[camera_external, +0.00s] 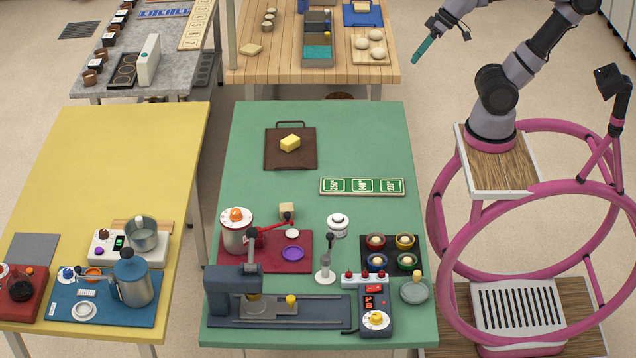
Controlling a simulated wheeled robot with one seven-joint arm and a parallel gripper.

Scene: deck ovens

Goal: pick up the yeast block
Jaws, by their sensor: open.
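A small beige block (287,209), which looks most like the yeast block, sits at the back edge of the red mat (270,265) on the green table. A brighter yellow block (290,143) lies on a dark brown board (277,163) further back; I cannot tell for certain which of the two is yeast. My gripper (423,48), with teal at its tip, is open at the top right. It is raised well away from both blocks, to their right and beyond the green table's back edge.
A dispenser (326,250), a tray of several bowls (403,261) and a dark press (232,292) crowd the front. A green label strip (361,186) lies right; the table's back is mostly clear.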

